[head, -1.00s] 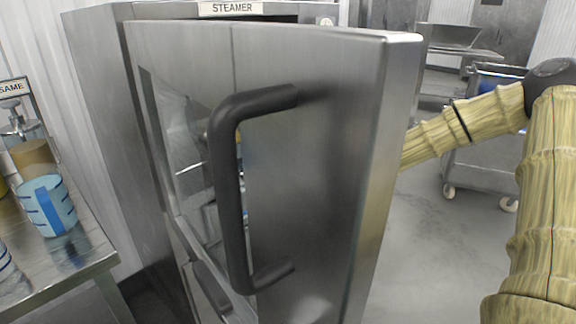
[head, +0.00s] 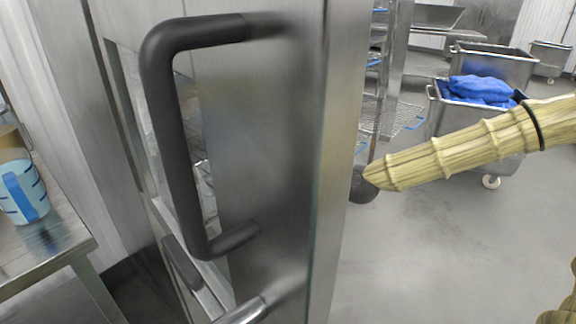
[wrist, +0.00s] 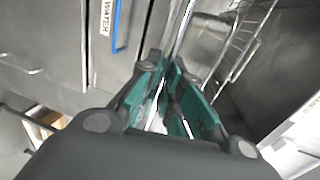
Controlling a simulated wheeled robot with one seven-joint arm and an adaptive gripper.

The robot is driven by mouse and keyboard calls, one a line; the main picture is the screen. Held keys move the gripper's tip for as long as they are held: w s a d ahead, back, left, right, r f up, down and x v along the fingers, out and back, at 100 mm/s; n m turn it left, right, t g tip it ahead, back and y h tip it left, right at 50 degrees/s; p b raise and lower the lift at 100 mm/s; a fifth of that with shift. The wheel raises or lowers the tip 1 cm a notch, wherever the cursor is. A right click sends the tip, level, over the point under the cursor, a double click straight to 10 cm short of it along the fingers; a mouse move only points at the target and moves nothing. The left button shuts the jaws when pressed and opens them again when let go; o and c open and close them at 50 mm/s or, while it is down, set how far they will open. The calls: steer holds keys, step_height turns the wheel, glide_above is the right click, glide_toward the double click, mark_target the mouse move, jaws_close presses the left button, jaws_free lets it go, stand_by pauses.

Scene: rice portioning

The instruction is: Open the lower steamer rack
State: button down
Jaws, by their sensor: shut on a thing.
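The steamer door (head: 265,150) stands ajar in the head view, with a large dark handle (head: 172,130) on its front. I cannot tell for certain whether this piece belongs to the lower steamer rack. Wire rack bars (wrist: 243,42) show beyond the fingers, at the upper right.
A metal side table (head: 55,250) with a blue-marked measuring cup (head: 20,190) stands at the left. A cart (head: 445,115) holding blue cloth stands at the back right. Open floor (head: 430,245) lies right of the door. A panel labelled WATER (wrist: 108,15) shows in the wrist view.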

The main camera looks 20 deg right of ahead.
steer(key=shift+s+f, duration=0.1)
steer(key=c, duration=1.6)
jaws_free()
steer(key=v, duration=1.1)
steer(key=shift+s+d, duration=0.25)
